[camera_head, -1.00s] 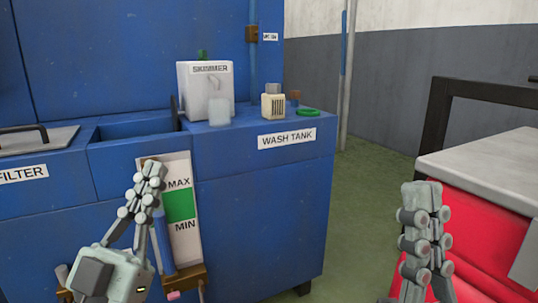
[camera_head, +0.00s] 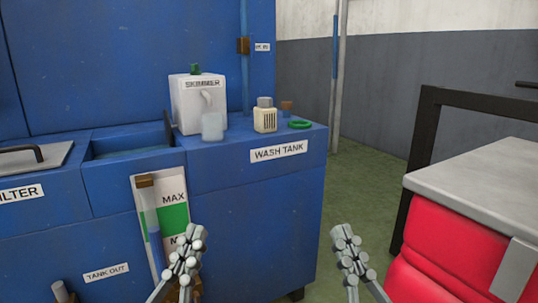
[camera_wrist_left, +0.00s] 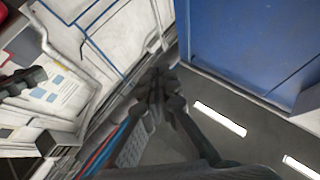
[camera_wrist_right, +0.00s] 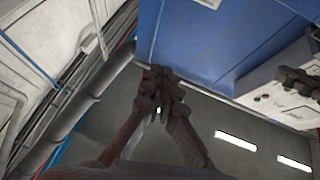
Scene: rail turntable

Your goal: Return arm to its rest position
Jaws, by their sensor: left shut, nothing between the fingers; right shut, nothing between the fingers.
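My left gripper (camera_head: 193,241) is shut and empty in the head view, in front of the lower part of the level gauge (camera_head: 173,208) on the blue wash tank (camera_head: 245,215). It covers part of the gauge's lower lettering. My right gripper (camera_head: 343,236) is shut and empty, in front of the green floor between the tank and the red cabinet. The left wrist view shows the left fingers (camera_wrist_left: 157,80) together, with nothing between them. The right wrist view shows the right fingers (camera_wrist_right: 158,78) together, also with nothing between them.
On the tank top stand the white skimmer box (camera_head: 197,103), a translucent cup (camera_head: 213,127), a beige vented cap piece (camera_head: 265,118) and a green ring (camera_head: 300,124). A red cabinet with a grey top (camera_head: 490,175) stands right. Green floor (camera_head: 365,195) lies between.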

